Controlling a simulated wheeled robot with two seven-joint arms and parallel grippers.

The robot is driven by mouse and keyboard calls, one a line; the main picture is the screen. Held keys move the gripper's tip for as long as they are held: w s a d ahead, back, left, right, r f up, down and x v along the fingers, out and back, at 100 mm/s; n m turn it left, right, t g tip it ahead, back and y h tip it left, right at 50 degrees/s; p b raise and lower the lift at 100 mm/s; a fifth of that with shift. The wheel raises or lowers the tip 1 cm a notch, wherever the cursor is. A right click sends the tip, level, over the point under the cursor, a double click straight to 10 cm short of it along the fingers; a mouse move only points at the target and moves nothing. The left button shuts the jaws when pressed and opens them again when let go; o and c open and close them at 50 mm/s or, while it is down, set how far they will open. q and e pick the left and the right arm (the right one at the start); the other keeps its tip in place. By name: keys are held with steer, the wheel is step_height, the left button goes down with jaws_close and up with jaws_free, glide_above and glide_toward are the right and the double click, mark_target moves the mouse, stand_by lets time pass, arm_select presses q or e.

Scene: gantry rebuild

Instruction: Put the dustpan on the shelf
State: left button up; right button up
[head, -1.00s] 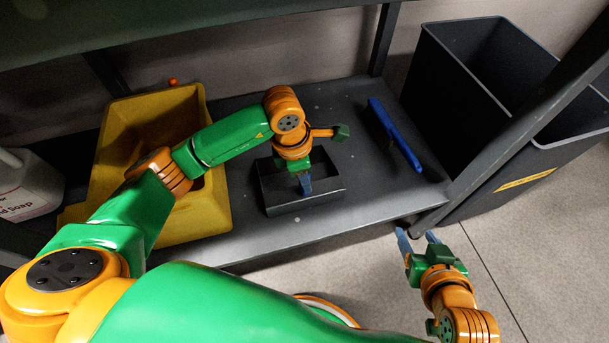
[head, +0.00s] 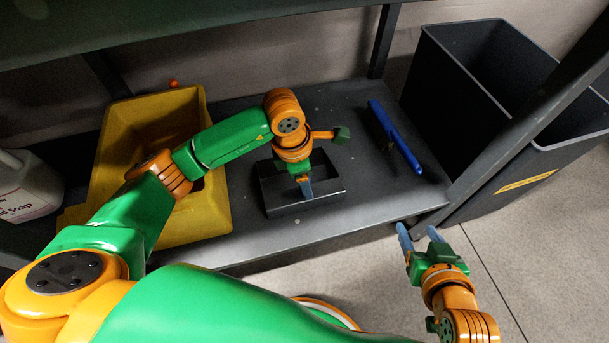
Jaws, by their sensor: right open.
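A dark grey open tray, which looks like the dustpan (head: 328,194), sits on the lower shelf (head: 265,240) near its front edge. My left gripper (head: 306,188) points down over it, fingertips at its front part. I cannot tell whether the fingers grip its wall or are only inside it. The arm hides part of the tray's back. My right gripper (head: 418,232) is open and empty, in front of the shelf's right front corner, apart from the tray.
A blue brush-like object (head: 396,138) lies on the shelf's right side. A yellow bucket (head: 215,215) stands to the left, partly behind my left arm. A white bottle (head: 28,190) is at far left. A dark bin (head: 470,75) stands beyond the right shelf post (head: 520,125).

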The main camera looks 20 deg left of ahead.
arm_select(q)
steer(key=r, duration=0.1)
steer(key=r+p, duration=0.1)
steer(key=r, duration=0.1)
steer(key=r+p, duration=0.1)
steer(key=r, duration=0.1)
steer(key=shift+s+a, duration=0.2)
steer(key=shift+a, duration=0.05)
arm_select(e)
steer(key=s+d+f+g+h, duration=0.1)
steer(key=s+d+f+g, duration=0.2)
steer(key=s+f+g, duration=0.6)
arm_select(q)
step_height(320, 180, up, 7)
steer(key=p, duration=0.2)
steer(key=shift+s+a+p, duration=0.4)
steer(key=shift+s+a, duration=0.05)
arm_select(e)
steer(key=shift+t, duration=0.7)
steer(key=f, duration=0.1)
steer(key=s+f, duration=0.1)
steer(key=f, duration=0.2)
steer(key=shift+s, duration=0.25)
